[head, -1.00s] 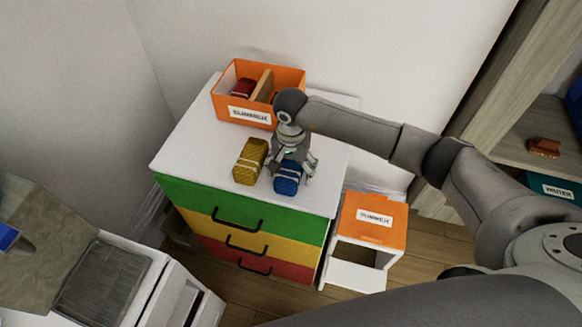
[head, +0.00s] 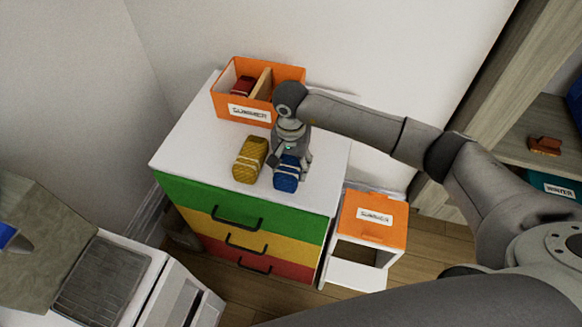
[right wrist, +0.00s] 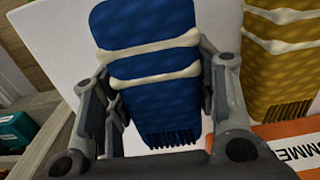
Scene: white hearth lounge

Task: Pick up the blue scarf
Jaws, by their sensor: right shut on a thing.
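The blue scarf (head: 286,182) is a rolled bundle on the white top of the dresser, near its front edge. In the right wrist view the blue scarf (right wrist: 152,62) shows two pale bands and a dark fringe. My right gripper (head: 288,166) is over it, with a finger on each side. In the right wrist view my right gripper (right wrist: 158,92) is shut on the scarf's sides. Whether the scarf touches the top or is slightly raised, I cannot tell. My left gripper does not show.
A yellow scarf (head: 250,160) lies close to the left of the blue one. An orange divided box (head: 249,114) labelled SUMMER, with a red item (head: 243,86) in it, stands behind. A small orange-topped stand (head: 372,232) is right of the dresser (head: 200,120).

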